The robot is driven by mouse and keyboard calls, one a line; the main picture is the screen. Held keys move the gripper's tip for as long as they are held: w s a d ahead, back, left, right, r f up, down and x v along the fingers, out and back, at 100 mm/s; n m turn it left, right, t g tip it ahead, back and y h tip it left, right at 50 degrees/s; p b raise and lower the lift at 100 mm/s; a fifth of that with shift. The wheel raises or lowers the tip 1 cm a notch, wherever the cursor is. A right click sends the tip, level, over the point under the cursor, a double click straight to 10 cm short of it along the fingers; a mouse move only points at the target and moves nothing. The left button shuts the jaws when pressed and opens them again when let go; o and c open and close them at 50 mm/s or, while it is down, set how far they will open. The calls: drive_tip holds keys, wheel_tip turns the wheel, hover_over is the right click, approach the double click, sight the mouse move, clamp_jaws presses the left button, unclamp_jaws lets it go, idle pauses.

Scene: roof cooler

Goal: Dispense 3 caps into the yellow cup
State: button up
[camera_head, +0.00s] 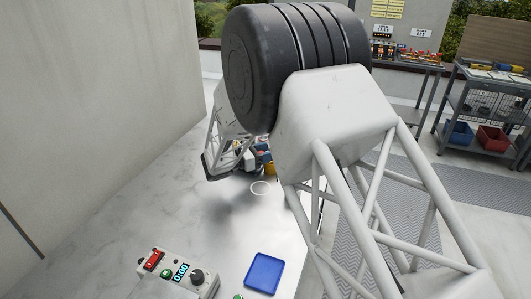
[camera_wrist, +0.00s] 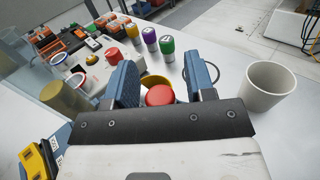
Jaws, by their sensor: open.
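In the wrist view, my gripper (camera_wrist: 163,88) is open, with its blue fingers spread on either side of a red, round-topped thing (camera_wrist: 160,96). I cannot tell whether this is a cap or a dispenser's button, or whether a finger touches it. A yellow rim, apparently the yellow cup (camera_wrist: 152,79), shows just behind it between the fingers. Its inside is mostly hidden.
A white cup (camera_wrist: 270,87) stands right of the fingers. Several cans with coloured lids (camera_wrist: 149,36) stand beyond. A brass cylinder (camera_wrist: 66,95) is at left. A control box (camera_head: 178,273) and a blue tray (camera_head: 264,272) lie on the near counter, with bare counter behind them.

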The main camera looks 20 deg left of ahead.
clamp_jaws()
drive_tip(key=shift+a, duration=1.65)
unclamp_jaws()
drive_tip(key=shift+s+a, duration=0.1)
drive_tip(key=v, duration=0.7)
drive_tip(key=shift+s+a, duration=0.25)
